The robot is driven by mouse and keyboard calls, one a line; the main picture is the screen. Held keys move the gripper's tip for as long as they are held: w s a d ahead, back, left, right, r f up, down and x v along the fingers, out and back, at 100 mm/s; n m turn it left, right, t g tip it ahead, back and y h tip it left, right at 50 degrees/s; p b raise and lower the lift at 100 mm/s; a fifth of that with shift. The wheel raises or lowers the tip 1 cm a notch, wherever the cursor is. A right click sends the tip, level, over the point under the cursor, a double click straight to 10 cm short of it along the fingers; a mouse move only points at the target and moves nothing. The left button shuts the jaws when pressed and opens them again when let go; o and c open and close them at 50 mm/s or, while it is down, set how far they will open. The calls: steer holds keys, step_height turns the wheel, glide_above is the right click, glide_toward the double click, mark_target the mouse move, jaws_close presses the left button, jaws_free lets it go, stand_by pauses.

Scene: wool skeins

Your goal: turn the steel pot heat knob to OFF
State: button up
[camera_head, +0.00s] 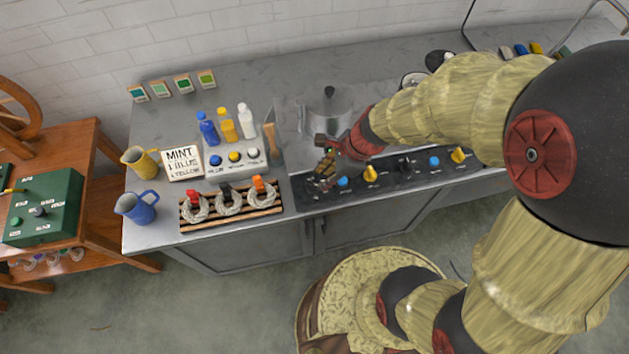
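The steel pot (322,122), with a dark lid knob, stands on the stove top at the back of the counter. A black control panel (388,176) runs along the front of the stove. It carries blue, yellow and black knobs, including a blue knob (343,181), a yellow knob (370,173) and a black knob (405,164). Their labels are too small to read. My gripper (322,180) points down over the panel's left end, left of the blue knob. It hides whatever is beneath it. Whether its fingers are apart or touch a knob is unclear.
Left of the panel, a wooden rack (231,207) holds grey skeins with coloured tags. Behind it are a dye button box (236,158), several bottles and a MINT card (181,163). Yellow (141,162) and blue (138,207) jugs stand at the counter's left edge. My arm covers the right side.

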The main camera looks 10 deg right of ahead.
mark_target(313, 184)
steer(key=f+m+b, duration=0.1)
steer(key=f, duration=0.1)
steer(key=w+a+f+b, duration=0.1)
steer(key=f, duration=0.1)
steer(key=w+a+f+m+b, duration=0.1)
steer(key=f, duration=0.2)
steer(key=shift+w+a+m+t+b, duration=0.15)
steer(key=shift+m+t+b, duration=0.15)
steer(key=shift+b, duration=0.1)
steer(key=c, duration=0.3)
steer(key=c, duration=0.4)
jaws_close()
